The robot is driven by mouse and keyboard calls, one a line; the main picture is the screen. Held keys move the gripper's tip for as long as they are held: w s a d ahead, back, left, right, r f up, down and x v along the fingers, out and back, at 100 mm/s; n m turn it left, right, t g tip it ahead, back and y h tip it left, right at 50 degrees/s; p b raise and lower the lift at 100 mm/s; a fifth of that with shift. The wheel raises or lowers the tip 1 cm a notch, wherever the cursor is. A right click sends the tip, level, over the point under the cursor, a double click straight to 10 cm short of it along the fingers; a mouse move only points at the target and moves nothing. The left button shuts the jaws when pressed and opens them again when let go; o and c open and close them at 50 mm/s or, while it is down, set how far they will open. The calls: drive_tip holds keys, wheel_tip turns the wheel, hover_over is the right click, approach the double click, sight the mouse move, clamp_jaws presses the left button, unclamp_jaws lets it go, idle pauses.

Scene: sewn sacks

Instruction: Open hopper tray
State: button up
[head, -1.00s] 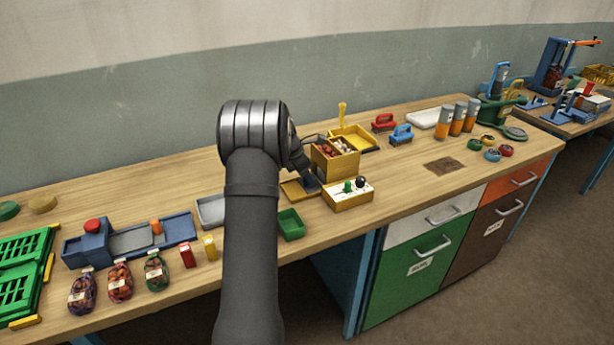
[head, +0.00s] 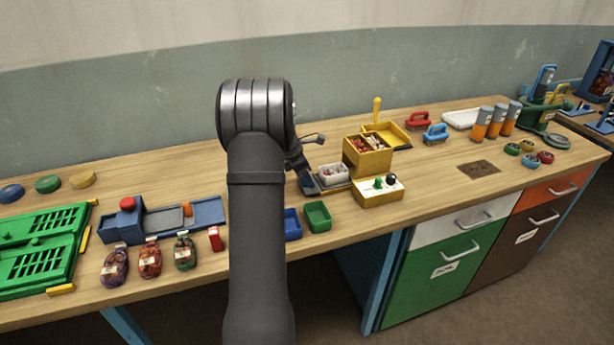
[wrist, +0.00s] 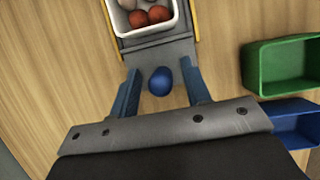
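The yellow hopper (head: 368,160) stands on the bench with loose pieces in its top compartments. Its grey tray slide, carrying a white bin (head: 332,173) of pieces, stands out on the left side. In the wrist view the white bin (wrist: 117,20) holds red and pale balls between yellow rails. A blue knob (wrist: 160,81) sits at the near end of the grey slide (wrist: 150,52). My gripper (wrist: 160,70) is open, its blue fingers on either side of the knob with visible gaps. In the head view my gripper (head: 309,184) is partly hidden by my arm.
A yellow block with green and black knobs (head: 378,192) stands in front of the hopper. Green (head: 318,216) and blue (head: 292,224) bins sit near the bench edge. Filled sacks (head: 150,260) and a blue fixture (head: 170,222) are at left.

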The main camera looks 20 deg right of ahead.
drive_tip(key=v, duration=1.7)
drive_tip(key=shift+r, duration=0.25)
drive_tip(key=x, duration=1.7)
drive_tip(key=shift+f, duration=0.25)
drive_tip(key=v, duration=1.7)
drive_tip(key=shift+r, duration=0.25)
